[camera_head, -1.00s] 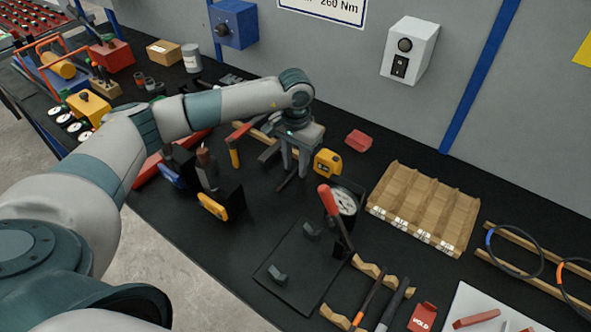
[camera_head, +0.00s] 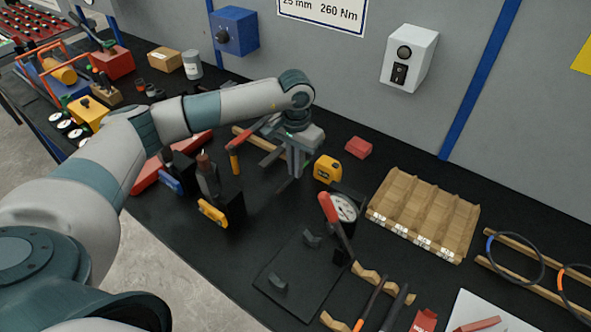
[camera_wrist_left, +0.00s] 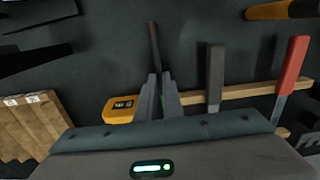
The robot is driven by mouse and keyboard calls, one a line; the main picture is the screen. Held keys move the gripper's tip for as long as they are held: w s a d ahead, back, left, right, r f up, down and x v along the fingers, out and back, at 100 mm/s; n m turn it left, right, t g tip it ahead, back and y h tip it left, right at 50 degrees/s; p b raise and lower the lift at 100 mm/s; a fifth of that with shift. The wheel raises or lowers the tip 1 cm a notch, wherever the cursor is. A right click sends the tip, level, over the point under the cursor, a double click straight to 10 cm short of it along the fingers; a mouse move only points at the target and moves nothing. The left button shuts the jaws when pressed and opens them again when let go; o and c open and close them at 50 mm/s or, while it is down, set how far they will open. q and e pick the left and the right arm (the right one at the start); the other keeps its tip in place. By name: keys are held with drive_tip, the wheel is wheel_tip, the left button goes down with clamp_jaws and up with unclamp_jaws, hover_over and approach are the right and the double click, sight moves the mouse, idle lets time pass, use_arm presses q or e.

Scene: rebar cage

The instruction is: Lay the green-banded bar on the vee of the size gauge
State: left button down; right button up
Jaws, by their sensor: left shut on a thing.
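My right gripper is not in view.
A yellow unit (camera_head: 327,168) stands just right of the gripper. A red-handled lever (camera_head: 330,210) rises beside the dial. A wooden sorting tray (camera_head: 425,210) is to the right.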

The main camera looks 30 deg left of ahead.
use_arm(q)
wheel_tip(320, 180, up, 3)
drive_tip(key=s+d+r+p, duration=0.2)
drive_tip(key=s+d+r, duration=0.4)
drive_tip(key=s+d, duration=0.2)
drive_tip(key=shift+s+r, duration=0.25)
drive_tip(key=shift+r, duration=0.05)
idle(0.3)
drive_tip(key=s+n+b, duration=0.1)
drive_tip(key=s+b, duration=0.2)
drive_tip(key=s, duration=0.4)
drive_tip(key=shift+d+f+n, duration=0.25)
drive_tip(key=shift+d+n, duration=0.05)
drive_tip(key=shift+d, duration=0.1)
idle(0.4)
